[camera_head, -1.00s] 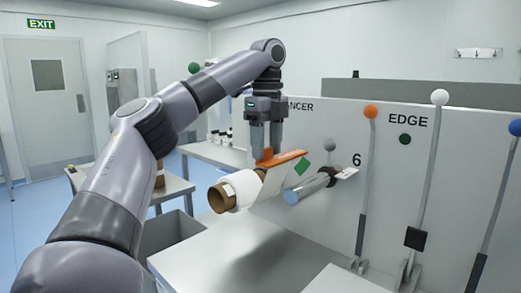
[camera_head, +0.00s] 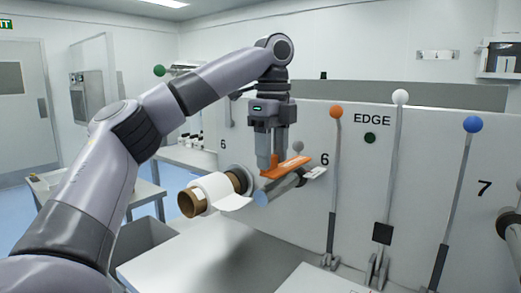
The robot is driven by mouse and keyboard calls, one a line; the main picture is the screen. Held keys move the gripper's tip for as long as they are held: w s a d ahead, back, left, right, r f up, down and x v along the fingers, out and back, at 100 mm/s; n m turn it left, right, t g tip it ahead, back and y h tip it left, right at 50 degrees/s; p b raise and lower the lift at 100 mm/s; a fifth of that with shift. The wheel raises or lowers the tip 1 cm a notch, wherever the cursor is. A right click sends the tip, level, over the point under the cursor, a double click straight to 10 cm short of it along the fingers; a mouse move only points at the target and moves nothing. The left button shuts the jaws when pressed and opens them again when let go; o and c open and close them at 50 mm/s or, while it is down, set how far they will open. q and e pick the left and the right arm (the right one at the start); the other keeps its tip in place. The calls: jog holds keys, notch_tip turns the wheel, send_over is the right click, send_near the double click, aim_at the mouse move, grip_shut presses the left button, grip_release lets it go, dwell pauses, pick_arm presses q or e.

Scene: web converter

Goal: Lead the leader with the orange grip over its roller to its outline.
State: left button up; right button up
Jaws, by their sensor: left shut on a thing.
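My left gripper (camera_head: 268,166) is shut on the orange grip (camera_head: 288,168), a flat bar that extends right and slightly up from the fingers. The grip is above a grey roller (camera_head: 277,190) with a blue-tinted end that sticks out from the panel; I cannot tell whether they touch. A white roll (camera_head: 213,188) on a brown core is left of the roller. A short white strip of web (camera_head: 234,202) shows at the roll's right side; its link to the grip is unclear. The leader's outline cannot be made out. My right gripper is not in view.
The upright panel (camera_head: 365,185) carries levers with an orange knob (camera_head: 336,111), a white knob (camera_head: 400,97) and a blue knob (camera_head: 473,124) to the right. A grey table (camera_head: 200,255) lies below, with free room on it.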

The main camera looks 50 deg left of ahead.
pick_arm(q)
jog(key=w+d+f, duration=0.2)
jog(key=d+f, duration=0.2)
jog(key=d, duration=0.3)
jog(key=w+d+f, duration=0.1)
jog(key=d+f, duration=0.3)
jog(key=d, duration=0.3)
jog(key=shift+w+d+f+b, duration=0.25)
jog(key=shift+d+f, duration=0.25)
jog(key=shift+f, duration=3.4)
jog(key=shift+w+d+f+b, duration=0.1)
jog(key=shift+d+f+b, duration=0.3)
jog(key=shift+f, duration=3.55)
jog(key=shift+w+d+f+b, duration=0.15)
jog(key=shift+d+f, duration=0.45)
jog(key=shift+f, duration=3.3)
jog(key=shift+f+p, duration=0.25)
jog(key=shift+p, duration=0.35)
jog(key=shift+f, duration=0.15)
